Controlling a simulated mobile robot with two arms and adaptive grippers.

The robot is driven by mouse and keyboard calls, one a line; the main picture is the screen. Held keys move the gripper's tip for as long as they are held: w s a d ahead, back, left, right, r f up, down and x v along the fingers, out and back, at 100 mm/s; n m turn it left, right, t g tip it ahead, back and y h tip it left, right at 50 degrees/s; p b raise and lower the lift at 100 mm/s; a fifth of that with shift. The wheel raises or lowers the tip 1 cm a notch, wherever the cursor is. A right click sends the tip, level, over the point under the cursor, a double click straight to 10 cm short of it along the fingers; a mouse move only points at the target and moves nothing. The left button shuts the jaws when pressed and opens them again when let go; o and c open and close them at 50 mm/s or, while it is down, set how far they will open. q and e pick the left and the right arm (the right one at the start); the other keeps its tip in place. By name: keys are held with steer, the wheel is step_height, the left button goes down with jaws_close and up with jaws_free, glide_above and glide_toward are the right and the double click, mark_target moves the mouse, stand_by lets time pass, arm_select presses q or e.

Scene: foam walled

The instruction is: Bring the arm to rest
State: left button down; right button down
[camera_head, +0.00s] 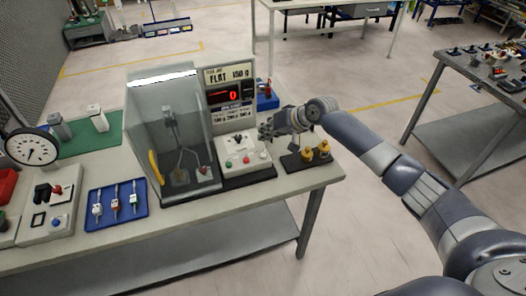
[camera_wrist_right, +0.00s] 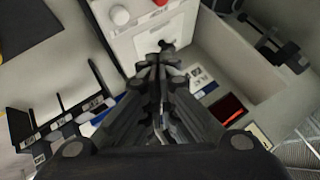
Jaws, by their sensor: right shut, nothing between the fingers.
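My right gripper (camera_head: 266,131) is stretched over the right part of the workbench (camera_head: 285,187) in the head view. It is beside the control box with coloured buttons (camera_head: 240,155) and above the dark tray with brass weights (camera_head: 308,158). In the right wrist view the fingers of my right gripper (camera_wrist_right: 160,60) are closed together, with nothing between them. A white panel with a red knob (camera_wrist_right: 120,15) shows beyond the fingertips. My left gripper is in neither view.
A clear-walled test chamber (camera_head: 150,120) with a red display (camera_head: 228,95) stands left of my gripper. A blue tray with small tools (camera_head: 108,225), a dial gauge (camera_head: 32,148) and a green mat (camera_head: 85,143) lie further left. Another table (camera_head: 470,75) stands at right. Floor between the tables is clear.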

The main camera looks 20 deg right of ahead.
steer(key=shift+f, duration=0.15)
stand_by(0.5)
